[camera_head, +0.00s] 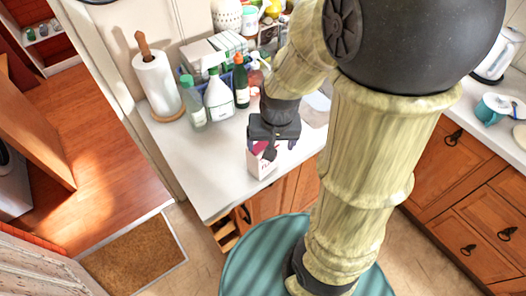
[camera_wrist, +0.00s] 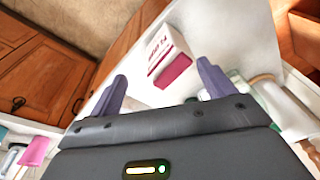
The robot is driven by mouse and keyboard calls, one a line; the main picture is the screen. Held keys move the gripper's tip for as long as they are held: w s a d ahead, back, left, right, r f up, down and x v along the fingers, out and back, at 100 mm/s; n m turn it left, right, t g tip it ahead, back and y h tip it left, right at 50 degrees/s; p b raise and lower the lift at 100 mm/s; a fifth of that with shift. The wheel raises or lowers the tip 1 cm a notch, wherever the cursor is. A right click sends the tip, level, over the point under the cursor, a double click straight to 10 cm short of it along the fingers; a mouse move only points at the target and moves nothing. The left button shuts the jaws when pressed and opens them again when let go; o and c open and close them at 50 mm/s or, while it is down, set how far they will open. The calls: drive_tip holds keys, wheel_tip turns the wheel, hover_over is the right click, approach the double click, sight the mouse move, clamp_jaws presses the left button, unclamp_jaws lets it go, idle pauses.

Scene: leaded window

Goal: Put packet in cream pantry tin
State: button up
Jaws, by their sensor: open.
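A small white and magenta packet (camera_head: 262,160) stands on the white counter close to its front edge. In the wrist view the packet (camera_wrist: 170,58) lies ahead of the fingers, roughly in line with the gap between them. My gripper (camera_head: 272,146) is just over the packet in the head view and hides part of it. In the wrist view my gripper (camera_wrist: 160,84) has its two grey fingers spread wide with nothing between them. I cannot make out the cream pantry tin for certain in either view.
A teal mug (camera_head: 494,107) is on the right counter. Bare counter lies left of the packet.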

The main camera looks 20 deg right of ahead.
sight(263, 147)
drive_tip(key=w+r+m+g+p, duration=0.2)
drive_tip(key=w+r+m+p, duration=0.3)
drive_tip(key=r+m+p, duration=0.2)
drive_tip(key=m+p, duration=0.1)
drive_tip(key=m, duration=0.1)
drive_tip(key=shift+w+r+m, duration=0.25)
drive_tip(key=shift+r+m, duration=0.15)
wheel_tip(263, 147, down, 11)
drive_tip(key=shift+f, duration=0.6)
drive_tip(key=shift+f, duration=0.1)
drive_tip(key=shift+w+a+f+p, duration=0.15)
drive_tip(key=shift+f+p, duration=0.1)
drive_tip(key=shift+f, duration=1)
drive_tip(key=shift+w+d+f+p, duration=0.1)
drive_tip(key=shift+f+p, duration=0.15)
drive_tip(key=shift+f, duration=1)
